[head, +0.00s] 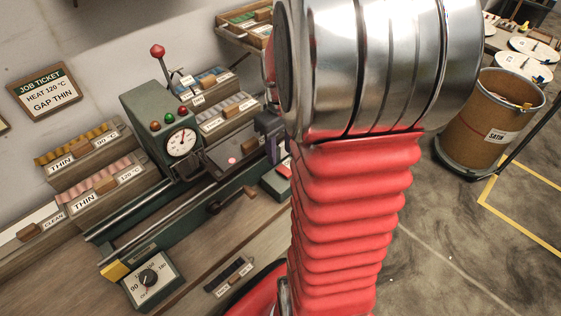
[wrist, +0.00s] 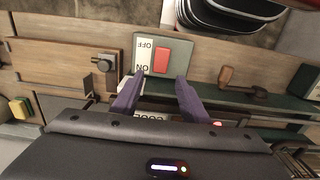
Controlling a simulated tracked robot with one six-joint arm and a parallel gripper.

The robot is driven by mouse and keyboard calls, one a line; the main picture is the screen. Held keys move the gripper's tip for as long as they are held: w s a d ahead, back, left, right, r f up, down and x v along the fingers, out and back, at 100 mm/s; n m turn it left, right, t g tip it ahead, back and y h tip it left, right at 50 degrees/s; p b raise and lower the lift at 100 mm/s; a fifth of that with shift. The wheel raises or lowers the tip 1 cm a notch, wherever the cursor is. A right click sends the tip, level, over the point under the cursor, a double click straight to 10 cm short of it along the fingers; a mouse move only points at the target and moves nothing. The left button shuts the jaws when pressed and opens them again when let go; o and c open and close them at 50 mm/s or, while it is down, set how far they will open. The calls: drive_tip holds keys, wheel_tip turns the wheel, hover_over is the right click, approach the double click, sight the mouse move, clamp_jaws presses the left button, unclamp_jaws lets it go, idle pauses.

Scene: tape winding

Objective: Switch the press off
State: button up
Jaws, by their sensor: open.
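The press switch (wrist: 143,68) is a small grey-green box with a red rocker (wrist: 160,60) and a white strip reading OFF and ON, upside down in the wrist view. I cannot tell which way the rocker is set. In the head view the switch box (head: 276,184) is partly hidden behind my arm. My gripper (wrist: 158,90) is open and empty, its two purple fingers apart, just short of the box's ON side in the wrist view. The green press (head: 148,112) has a dial gauge (head: 181,143), several round lamps and a red-knobbed lever (head: 158,52).
A glowing pink lamp (head: 231,160) shows on the dark plate beside the gauge. A temperature dial box (head: 152,284) sits at the bench front. Labelled trays (head: 100,188) stand left of the press. A job ticket (head: 45,90) hangs on the wall. A SATIN drum (head: 490,125) stands right.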

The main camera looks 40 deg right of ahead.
sight(281, 167)
drive_tip(key=shift+f, duration=2.7)
clamp_jaws()
